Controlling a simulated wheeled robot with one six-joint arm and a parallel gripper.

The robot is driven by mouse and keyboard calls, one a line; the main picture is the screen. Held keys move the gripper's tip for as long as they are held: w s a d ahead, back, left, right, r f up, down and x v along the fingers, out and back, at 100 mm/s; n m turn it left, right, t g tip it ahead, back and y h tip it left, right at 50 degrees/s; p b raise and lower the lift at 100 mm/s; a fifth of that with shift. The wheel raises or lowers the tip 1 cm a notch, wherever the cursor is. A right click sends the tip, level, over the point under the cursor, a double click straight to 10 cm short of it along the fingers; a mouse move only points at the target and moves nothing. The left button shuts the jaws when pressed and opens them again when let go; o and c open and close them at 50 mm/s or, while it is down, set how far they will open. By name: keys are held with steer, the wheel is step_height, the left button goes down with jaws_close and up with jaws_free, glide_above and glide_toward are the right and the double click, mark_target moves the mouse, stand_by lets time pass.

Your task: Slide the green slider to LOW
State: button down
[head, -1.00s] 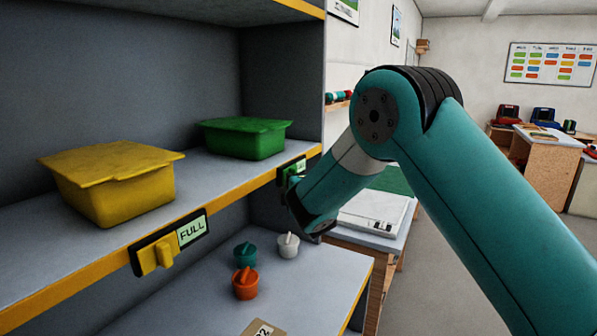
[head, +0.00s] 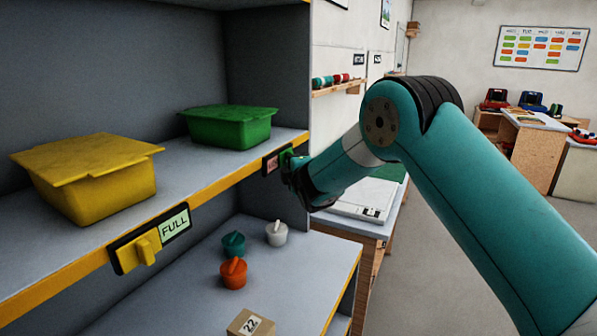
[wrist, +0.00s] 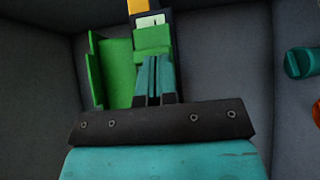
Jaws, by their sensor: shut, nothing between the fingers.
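The green slider (head: 286,158) sits on a dark plate on the shelf's front edge, below the green bin (head: 232,127). A reddish label (head: 271,163) shows to the slider's left; its word is too small to read. In the wrist view the slider (wrist: 153,40) has a pale strip of label (wrist: 150,20) beyond it. My gripper (wrist: 154,64) is shut with nothing between its fingers. Its tips are up against the slider's near side in that view; in the head view my wrist partly hides the plate.
A yellow bin (head: 90,180) stands left on the same shelf. Its yellow slider (head: 139,253) is at the left beside a FULL label (head: 174,227). Teal, white and orange pots and a box marked 22 (head: 250,326) stand on the lower shelf.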

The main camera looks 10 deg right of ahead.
steer(key=shift+w+d, duration=0.35)
steer(key=shift+w, duration=0.3)
steer(key=shift+d, duration=0.1)
steer(key=s+a+b, duration=0.1)
steer(key=s+b, duration=0.7)
steer(key=s, duration=0.5)
steer(key=shift+a, duration=0.4)
